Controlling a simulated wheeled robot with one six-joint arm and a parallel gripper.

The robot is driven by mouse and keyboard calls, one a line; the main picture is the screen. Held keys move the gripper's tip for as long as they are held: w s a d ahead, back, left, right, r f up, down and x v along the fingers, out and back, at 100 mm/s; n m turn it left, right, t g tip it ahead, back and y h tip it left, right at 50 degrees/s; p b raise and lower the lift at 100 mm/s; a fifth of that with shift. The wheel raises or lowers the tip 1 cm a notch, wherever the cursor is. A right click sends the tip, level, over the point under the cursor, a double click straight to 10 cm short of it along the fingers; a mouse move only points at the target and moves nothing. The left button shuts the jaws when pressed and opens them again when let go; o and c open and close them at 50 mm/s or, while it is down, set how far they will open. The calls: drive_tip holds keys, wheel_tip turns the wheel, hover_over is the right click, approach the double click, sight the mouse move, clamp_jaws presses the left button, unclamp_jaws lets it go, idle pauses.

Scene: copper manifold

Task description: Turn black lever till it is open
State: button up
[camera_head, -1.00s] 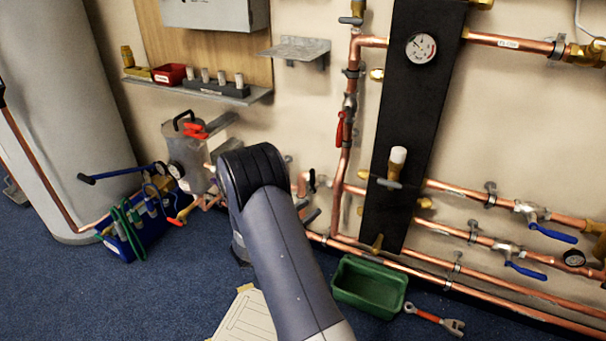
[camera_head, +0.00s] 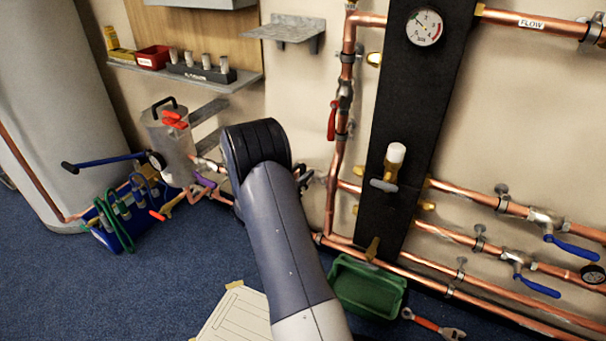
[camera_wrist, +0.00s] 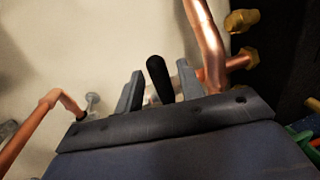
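The black lever (camera_wrist: 159,79) stands nearly upright in the wrist view, between the two grey fingers of my gripper (camera_wrist: 158,90). The fingers are apart, with a visible gap on each side of the lever near its top. The lever's lower end and its valve body are hidden behind my gripper's dark front edge. In the head view my arm covers the lever and most of my gripper.
A vertical copper pipe (camera_wrist: 207,45) runs close to the right finger. Another copper pipe (camera_wrist: 30,130) is at left. In the head view, a red lever (camera_head: 332,120) is on the riser, and a green tray (camera_head: 368,288) lies on the floor beside my arm.

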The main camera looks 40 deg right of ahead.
drive_tip(key=shift+w+d, duration=0.15)
drive_tip(key=shift+d, duration=0.55)
drive_tip(key=shift+c, duration=0.6)
clamp_jaws()
